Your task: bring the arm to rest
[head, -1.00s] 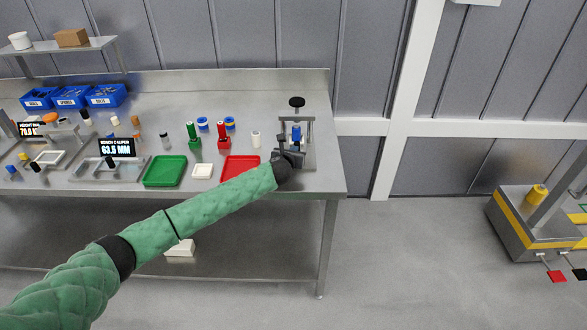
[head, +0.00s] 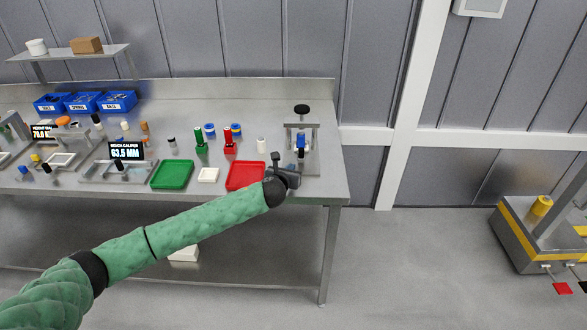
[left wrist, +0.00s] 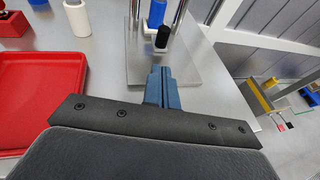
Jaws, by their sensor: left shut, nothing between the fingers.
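My left arm, in a green quilted sleeve, reaches in from the left in the head view. Its gripper (head: 285,172) is over the front right part of the steel bench (head: 330,185), just right of the red tray (head: 245,175) and in front of the small press (head: 302,140). In the left wrist view the blue-grey fingers (left wrist: 162,90) are together with nothing between them, in front of the press base plate (left wrist: 190,72). A blue piece with a black end (left wrist: 162,37) shows at the press, apart from the fingers. My right gripper is not in view.
A green tray (head: 172,174), a white block (head: 208,175), a white cylinder (head: 262,145) and green and red holders stand on the bench. Blue bins (head: 117,101) are at the back left. The floor between is clear.

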